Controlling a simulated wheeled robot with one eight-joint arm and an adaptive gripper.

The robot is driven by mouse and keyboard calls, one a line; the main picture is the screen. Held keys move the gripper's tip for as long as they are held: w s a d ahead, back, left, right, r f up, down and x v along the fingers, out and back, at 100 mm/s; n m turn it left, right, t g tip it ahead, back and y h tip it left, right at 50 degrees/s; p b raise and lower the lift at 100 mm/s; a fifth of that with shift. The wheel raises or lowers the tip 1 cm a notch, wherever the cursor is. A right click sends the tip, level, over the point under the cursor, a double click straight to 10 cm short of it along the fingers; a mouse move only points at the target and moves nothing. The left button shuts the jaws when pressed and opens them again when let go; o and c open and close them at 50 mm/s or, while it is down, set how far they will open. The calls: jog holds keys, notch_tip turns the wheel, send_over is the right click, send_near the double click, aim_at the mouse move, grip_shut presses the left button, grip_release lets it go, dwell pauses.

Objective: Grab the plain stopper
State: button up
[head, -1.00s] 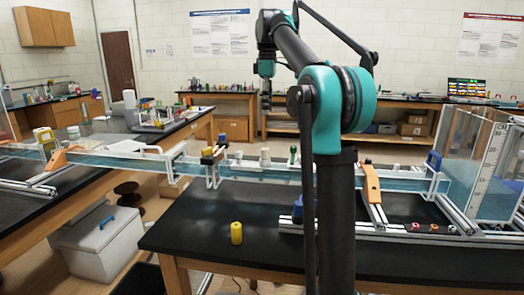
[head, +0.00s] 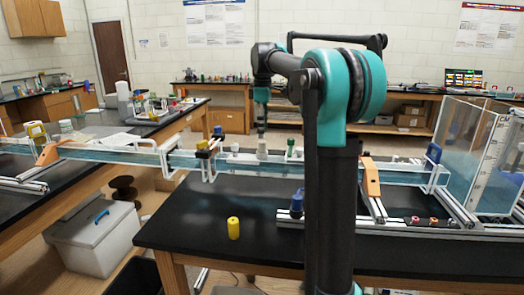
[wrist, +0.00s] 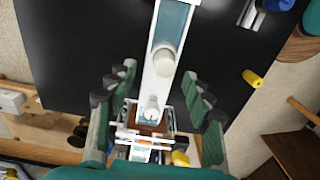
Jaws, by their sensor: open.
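A plain white cylindrical stopper (head: 262,149) stands upright on the long clear channel (head: 200,160). In the wrist view its round pale top (wrist: 164,60) shows between and slightly beyond my fingertips. My gripper (head: 261,126) is above the channel, close over this stopper, pointing down. In the wrist view my gripper (wrist: 160,76) is open, with one finger on each side of the channel and nothing held. A smaller white piece with a knob (wrist: 152,107) stands farther down the channel between the fingers; it also shows left of the plain stopper in the head view (head: 235,149).
A yellow cylinder (head: 234,228) stands on the black table (head: 190,225), whose front is mostly clear.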

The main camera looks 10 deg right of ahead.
aim_at(262, 141)
jog(key=shift+s+a+f, duration=0.1)
jog(key=shift+s+f, duration=0.1)
jog(key=shift+f, duration=1.2)
jog(key=shift+s+a+f, duration=0.1)
jog(key=shift+s+f, duration=0.05)
jog(key=shift+f, duration=1.2)
jog(key=c, duration=1.1)
